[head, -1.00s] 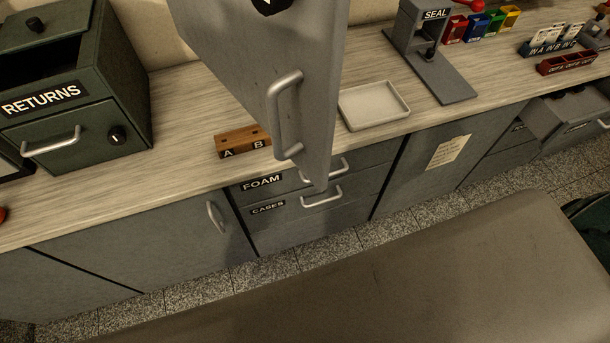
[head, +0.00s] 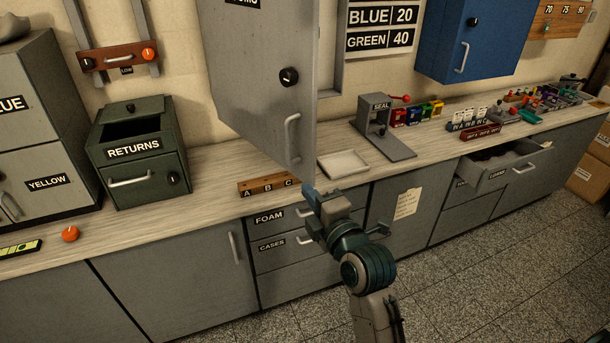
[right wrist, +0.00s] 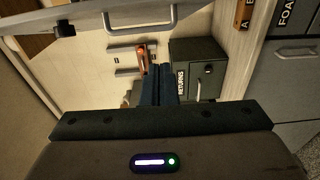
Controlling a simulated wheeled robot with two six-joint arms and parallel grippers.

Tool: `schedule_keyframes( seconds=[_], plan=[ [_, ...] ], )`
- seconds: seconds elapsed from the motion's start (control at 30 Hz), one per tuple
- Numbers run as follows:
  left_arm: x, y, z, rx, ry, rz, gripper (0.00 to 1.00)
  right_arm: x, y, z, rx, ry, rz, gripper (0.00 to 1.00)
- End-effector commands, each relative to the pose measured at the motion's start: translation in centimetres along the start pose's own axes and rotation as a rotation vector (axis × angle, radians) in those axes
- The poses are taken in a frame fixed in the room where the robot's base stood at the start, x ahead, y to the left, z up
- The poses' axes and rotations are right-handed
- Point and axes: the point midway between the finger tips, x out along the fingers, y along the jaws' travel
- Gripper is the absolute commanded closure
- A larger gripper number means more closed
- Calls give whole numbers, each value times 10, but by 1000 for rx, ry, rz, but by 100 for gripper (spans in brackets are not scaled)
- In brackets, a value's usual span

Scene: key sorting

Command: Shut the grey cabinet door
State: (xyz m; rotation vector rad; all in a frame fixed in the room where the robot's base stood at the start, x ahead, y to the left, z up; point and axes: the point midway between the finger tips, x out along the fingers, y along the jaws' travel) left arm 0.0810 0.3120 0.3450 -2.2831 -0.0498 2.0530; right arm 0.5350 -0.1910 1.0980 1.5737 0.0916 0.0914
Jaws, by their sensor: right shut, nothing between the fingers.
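The grey cabinet door (head: 258,75) stands swung open above the counter, in the upper middle of the head view. It has a dark round knob and a vertical silver bar handle (head: 292,138) near its free edge. My right gripper (head: 309,193) is just below and right of the door's lower corner, in front of the counter edge. Whether it touches the door cannot be told. Its fingers are shut together and empty, as the right wrist view (right wrist: 158,84) also shows. My left gripper is not in view.
Below the door, a wooden A-B-C block (head: 265,184) and a white tray (head: 343,163) lie on the counter. A green RETURNS box (head: 137,160) stands left, a SEAL press (head: 382,130) right. A blue wall cabinet (head: 470,40) hangs further right. An open drawer (head: 497,172) juts out there.

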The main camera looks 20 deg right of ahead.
Motion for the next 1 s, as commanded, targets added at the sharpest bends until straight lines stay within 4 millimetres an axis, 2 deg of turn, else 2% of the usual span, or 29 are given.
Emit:
schedule_keyframes(
  seconds=[0.17,0.6,0.8,1.0],
  plan=[
    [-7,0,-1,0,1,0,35,14,6,0,-10,1,7,100],
    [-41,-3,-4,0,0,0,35,102,8,4,-12,-1,5,100],
    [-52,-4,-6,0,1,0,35,105,6,27,-12,-1,4,100],
    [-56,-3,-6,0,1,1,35,108,5,38,-10,-1,5,100]
  ],
)
